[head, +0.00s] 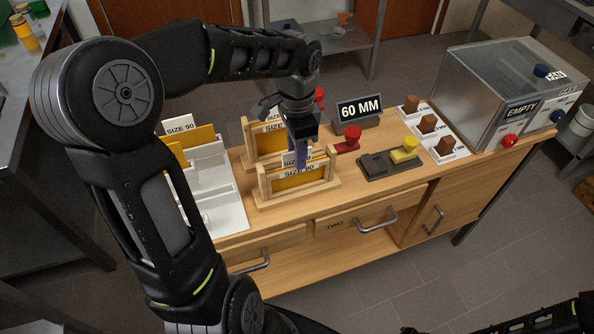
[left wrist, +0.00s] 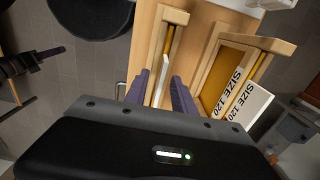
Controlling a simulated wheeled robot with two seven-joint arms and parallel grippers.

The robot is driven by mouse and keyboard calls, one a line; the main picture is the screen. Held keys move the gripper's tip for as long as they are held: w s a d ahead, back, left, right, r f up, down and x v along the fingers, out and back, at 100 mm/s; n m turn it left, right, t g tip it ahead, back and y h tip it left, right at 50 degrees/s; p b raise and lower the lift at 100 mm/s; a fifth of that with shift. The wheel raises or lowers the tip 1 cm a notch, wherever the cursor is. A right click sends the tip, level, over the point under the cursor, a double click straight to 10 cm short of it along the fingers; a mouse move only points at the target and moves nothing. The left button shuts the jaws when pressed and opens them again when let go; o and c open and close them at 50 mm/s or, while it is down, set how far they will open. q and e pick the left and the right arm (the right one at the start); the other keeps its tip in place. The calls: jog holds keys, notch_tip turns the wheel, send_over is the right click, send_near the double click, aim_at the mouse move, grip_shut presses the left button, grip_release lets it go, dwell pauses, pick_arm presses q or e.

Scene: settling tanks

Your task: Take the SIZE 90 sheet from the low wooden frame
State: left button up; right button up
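The low wooden frame (head: 264,186) stands near the bench's front edge with a SIZE 90 label on its front. It holds a yellow-brown sheet (head: 290,182) whose white tab stands above the top bar, partly hidden by my gripper. In the left wrist view the low frame (left wrist: 176,16) is at the top centre. My left gripper (head: 299,158) points down over this frame. Its purple fingers (left wrist: 161,85) are apart, one on each side of the white tab (left wrist: 164,68), with gaps visible. My right arm shows only at the bottom right; its fingers are not clear.
A taller frame (head: 248,140) with a SIZE 120 sheet (left wrist: 235,88) stands close behind. A white rack (head: 237,205) with a sheet is left.

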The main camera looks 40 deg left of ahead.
pick_arm(q)
jog(key=shift+c, duration=0.3)
grip_shut()
dwell(1.0)
